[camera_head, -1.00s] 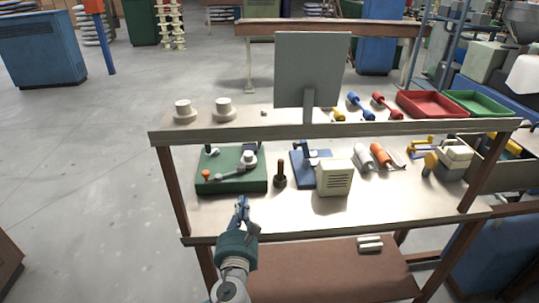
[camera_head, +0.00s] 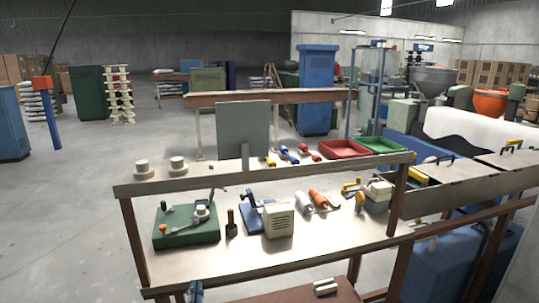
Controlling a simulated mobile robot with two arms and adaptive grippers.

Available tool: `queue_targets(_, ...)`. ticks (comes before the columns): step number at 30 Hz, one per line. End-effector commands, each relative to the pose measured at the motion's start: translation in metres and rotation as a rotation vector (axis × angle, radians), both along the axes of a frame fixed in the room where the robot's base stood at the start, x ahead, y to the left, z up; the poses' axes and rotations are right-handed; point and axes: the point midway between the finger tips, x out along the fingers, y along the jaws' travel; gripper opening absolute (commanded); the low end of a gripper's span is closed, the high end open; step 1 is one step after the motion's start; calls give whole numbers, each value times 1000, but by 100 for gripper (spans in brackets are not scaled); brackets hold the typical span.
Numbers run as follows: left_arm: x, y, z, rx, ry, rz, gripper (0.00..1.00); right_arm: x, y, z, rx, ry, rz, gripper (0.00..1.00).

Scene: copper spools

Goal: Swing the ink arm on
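A green-based device (camera_head: 188,235) stands on the left of the bench's main top. A grey arm with an orange knob (camera_head: 163,228) lies low across its front, leading toward a pale round part (camera_head: 201,212). A thin dark lever (camera_head: 213,193) shows above that part. Which of these is the ink arm I cannot tell for sure. The tip of my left gripper (camera_head: 195,291) shows at the bottom edge, by the bench's front edge, below and apart from the green device. Its fingers are too small and cut off to judge. My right gripper is out of view.
A dark upright tool (camera_head: 231,223) stands just right of the green device. Beyond it are a blue-based device (camera_head: 252,216), a cream box (camera_head: 278,221) and white and orange rollers (camera_head: 318,199). An upper shelf (camera_head: 260,178) with a grey panel (camera_head: 243,130) overhangs the back.

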Motion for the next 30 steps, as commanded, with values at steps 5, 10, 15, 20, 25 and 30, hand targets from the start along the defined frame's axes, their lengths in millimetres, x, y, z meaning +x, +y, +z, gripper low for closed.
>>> queue_targets(5, -2, 2, -32, -78, 50, 0, 0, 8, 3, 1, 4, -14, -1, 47)
queue_targets(10, -6, 5, -69, -176, 108, 6, 0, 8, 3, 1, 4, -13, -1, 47)
queue_targets(15, -16, 9, -121, -322, 188, 27, 0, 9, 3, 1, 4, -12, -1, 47)
queue_targets(20, -36, 15, -187, -515, 284, 79, 0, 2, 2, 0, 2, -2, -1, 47)
queue_targets(25, -88, 24, -290, -838, 424, 223, 0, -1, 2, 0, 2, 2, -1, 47)
queue_targets(30, -170, 32, -393, -1215, 526, 479, 0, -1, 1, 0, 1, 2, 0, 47)
